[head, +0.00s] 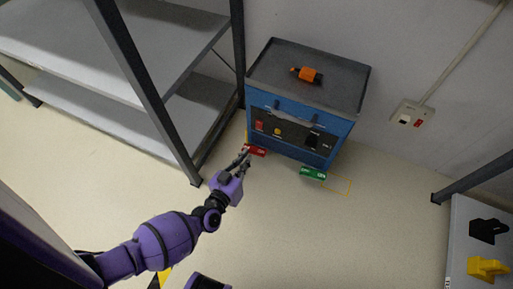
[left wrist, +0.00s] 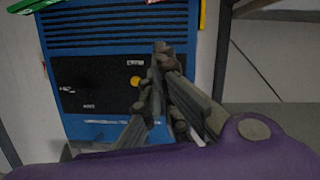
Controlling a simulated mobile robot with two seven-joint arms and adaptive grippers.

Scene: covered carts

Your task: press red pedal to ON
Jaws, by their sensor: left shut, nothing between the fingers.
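The red pedal (head: 256,150) is low at the left front foot of the blue cart (head: 290,135). It carries small white lettering that I cannot read, so its ON or OFF state is unclear. My left gripper (head: 246,157) is shut and empty, its tips at or just over the near left end of the red pedal; I cannot tell if they touch. In the left wrist view the shut fingers (left wrist: 159,50) show before the cart's black panel (left wrist: 95,85), and a sliver of red (left wrist: 155,1) shows at the top edge. My right gripper is not in view.
A green pedal (head: 313,173) is at the cart's right front foot, beside a yellow floor outline (head: 343,184). A grey shelf rack (head: 150,90) stands close on the left. An orange tool (head: 308,75) lies on the cart top. The floor in front is clear.

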